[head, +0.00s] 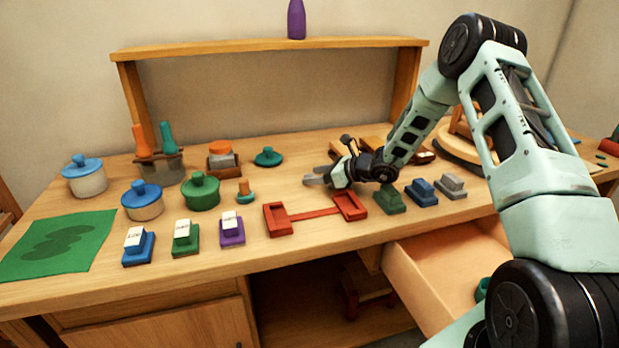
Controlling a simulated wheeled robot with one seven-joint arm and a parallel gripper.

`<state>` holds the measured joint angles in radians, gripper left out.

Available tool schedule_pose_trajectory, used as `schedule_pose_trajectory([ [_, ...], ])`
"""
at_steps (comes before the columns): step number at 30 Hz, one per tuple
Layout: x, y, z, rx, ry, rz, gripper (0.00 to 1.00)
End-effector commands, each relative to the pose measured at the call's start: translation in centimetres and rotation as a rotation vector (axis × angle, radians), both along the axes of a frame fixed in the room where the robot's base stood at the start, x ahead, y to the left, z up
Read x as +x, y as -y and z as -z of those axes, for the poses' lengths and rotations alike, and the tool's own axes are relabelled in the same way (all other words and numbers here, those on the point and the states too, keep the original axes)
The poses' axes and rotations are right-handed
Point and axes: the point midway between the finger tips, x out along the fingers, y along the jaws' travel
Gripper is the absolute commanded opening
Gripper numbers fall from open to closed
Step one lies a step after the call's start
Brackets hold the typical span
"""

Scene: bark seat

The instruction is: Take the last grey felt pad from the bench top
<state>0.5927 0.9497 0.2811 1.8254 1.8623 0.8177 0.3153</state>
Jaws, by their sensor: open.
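My gripper (314,180) reaches in from the right, low over the middle of the bench top (330,262). Its grey fingers point left, are open, and show nothing held between them. I cannot make out a grey felt pad for certain; one may be hidden by the gripper or arm, or too small to tell. A grey block-like piece (452,184) sits at the right, beside a blue one (420,192) and a green one (390,200). These stand to the right of my gripper, apart from it.
A red two-ended frame (312,215) lies just in front of my gripper. Lidded pots (142,203) and labelled blocks (232,232) stand to the left, with a green mat (95,225) beyond. An open drawer (428,280) juts out at front right. A shelf (270,46) spans the back.

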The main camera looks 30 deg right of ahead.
Motion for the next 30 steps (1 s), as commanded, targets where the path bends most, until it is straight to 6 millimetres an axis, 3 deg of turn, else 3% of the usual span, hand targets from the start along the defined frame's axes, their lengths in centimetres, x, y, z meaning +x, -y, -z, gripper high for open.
schedule_pose_trajectory([
  [9,0.4,-0.3,0.2,0.000,0.000,0.000,0.53],
  [14,0.4,-0.3,0.2,0.000,0.000,0.000,0.08],
  [25,0.4,-0.3,0.0,0.000,0.001,0.000,0.07],
  [30,0.4,-0.2,-2.0,-0.003,0.005,0.000,0.07],
])
